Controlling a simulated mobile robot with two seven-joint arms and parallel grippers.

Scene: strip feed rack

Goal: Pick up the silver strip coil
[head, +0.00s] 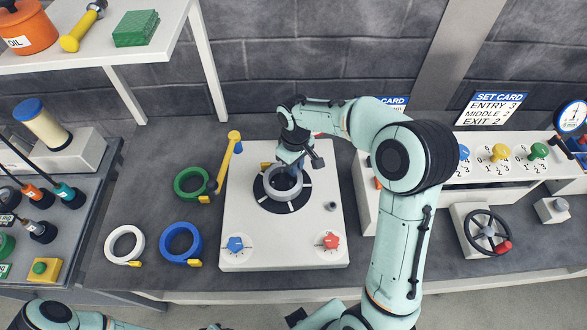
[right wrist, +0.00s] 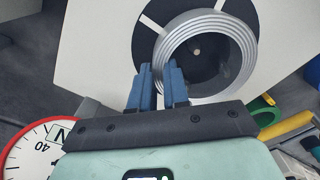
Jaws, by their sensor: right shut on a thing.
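The silver strip coil (head: 283,197) is a grey ring on a black disc (head: 284,206) with white spokes, on top of a white box (head: 275,247). The right wrist view also shows the coil (right wrist: 245,55), lying over the disc. My right gripper (head: 293,171) reaches down onto the coil's far side and partly hides it. Its blue fingers (right wrist: 158,82) are shut on the coil's ring wall. I cannot tell whether the coil is clear of the disc. Part of my left arm shows at the bottom left of the head view, but its gripper is out of sight.
Green (head: 191,184), blue (head: 181,244) and white (head: 124,245) coils lie left of the box. A yellow lever (head: 229,160) stands at its left edge. Blue (head: 235,244) and red (head: 330,241) knobs sit at its front. A handwheel (head: 487,232) is at right.

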